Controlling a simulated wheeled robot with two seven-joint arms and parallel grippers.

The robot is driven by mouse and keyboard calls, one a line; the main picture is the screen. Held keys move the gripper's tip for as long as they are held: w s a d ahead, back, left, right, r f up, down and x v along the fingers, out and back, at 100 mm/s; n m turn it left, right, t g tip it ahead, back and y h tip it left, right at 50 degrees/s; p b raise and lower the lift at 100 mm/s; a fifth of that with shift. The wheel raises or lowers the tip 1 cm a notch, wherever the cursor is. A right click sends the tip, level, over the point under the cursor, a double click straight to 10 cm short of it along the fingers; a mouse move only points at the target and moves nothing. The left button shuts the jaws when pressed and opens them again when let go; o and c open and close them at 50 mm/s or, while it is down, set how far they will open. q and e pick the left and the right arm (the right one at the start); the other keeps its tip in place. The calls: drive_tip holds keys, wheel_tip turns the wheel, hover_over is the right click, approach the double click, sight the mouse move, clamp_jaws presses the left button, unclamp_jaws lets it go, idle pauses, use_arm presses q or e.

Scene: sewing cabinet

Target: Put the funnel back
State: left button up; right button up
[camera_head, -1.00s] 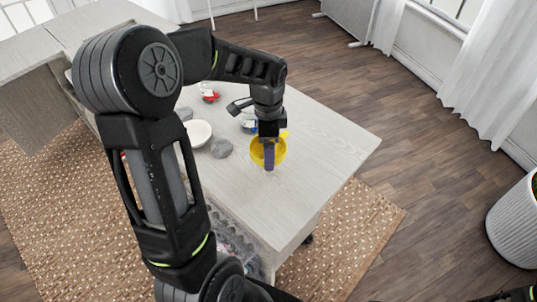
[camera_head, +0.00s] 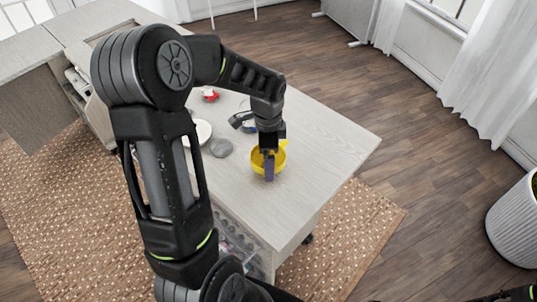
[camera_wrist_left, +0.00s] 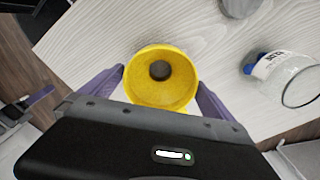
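The yellow funnel (camera_head: 257,166) is over the right part of the light wooden tabletop in the head view, wide mouth up. In the left wrist view the funnel (camera_wrist_left: 160,96) sits between my left gripper's two purple fingers, one at each side of its rim, with a dark round opening in its middle. My left gripper (camera_wrist_left: 161,78) is shut on the funnel; it also shows in the head view (camera_head: 268,168). How far the funnel is above the table is hard to tell.
A clear glass jar (camera_wrist_left: 286,82) with a label stands right of the funnel in the wrist view. A grey round piece (camera_head: 221,148), a white bowl (camera_head: 204,131) and a small red item (camera_head: 210,95) are on the tabletop (camera_head: 325,139). The tabletop's right end is clear.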

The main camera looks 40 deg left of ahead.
use_arm(q)
wheel_tip(320, 180, up, 12)
drive_tip(key=shift+r, duration=0.2)
idle(0.5)
drive_tip(key=shift+s+a, duration=0.1)
idle(0.4)
